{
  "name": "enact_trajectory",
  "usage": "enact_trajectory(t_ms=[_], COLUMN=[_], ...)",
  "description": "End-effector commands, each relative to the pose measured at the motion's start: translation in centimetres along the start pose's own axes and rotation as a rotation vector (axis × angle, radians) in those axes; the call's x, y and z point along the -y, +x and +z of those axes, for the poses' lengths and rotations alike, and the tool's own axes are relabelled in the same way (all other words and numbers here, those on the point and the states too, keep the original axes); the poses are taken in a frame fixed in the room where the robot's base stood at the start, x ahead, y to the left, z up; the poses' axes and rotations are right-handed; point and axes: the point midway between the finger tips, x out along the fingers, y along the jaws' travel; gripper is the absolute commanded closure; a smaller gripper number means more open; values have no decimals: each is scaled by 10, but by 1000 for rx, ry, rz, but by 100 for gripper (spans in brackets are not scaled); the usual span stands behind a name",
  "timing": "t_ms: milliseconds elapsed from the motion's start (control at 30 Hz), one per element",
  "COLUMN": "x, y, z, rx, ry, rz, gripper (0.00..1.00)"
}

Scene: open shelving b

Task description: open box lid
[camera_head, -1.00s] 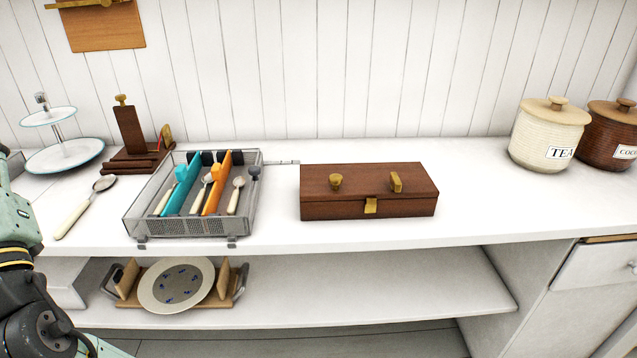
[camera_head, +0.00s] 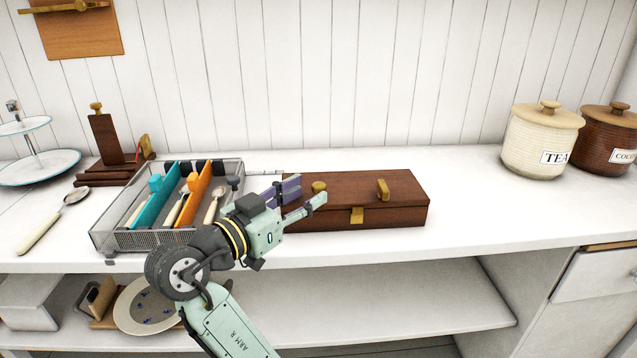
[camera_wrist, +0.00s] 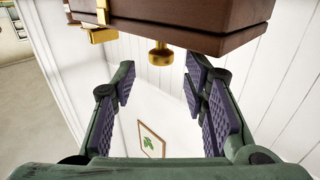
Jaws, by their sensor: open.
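A dark brown wooden box (camera_head: 390,208) sits on the white shelf top with its lid shut. Two brass knobs stand on the lid, a left knob (camera_head: 319,187) and a right knob (camera_head: 383,188), and a brass clasp (camera_head: 357,215) is on the front. My gripper (camera_head: 308,192) is open at the box's left end, its fingers near the left knob. In the wrist view the box (camera_wrist: 190,22) shows upside down at the top, with a brass knob (camera_wrist: 160,55) between the open fingers (camera_wrist: 164,92) but apart from them. The gripper holds nothing.
A wire cutlery tray (camera_head: 120,240) stands just left of the box, close to my arm. A tea jar (camera_head: 540,140) and a cocoa jar (camera_head: 607,137) stand at the right. The shelf top right of the box (camera_head: 470,205) is clear.

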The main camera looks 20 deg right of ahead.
Motion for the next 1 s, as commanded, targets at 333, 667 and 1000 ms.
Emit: enact_trajectory(t_ms=[333,667,1000], x=[1,1,1], y=[44,48,47], z=[-1,0,0], rx=[-1,-1,-1], ry=[-1,-1,-1], rz=[-2,-3,-3], gripper=[60,60,82])
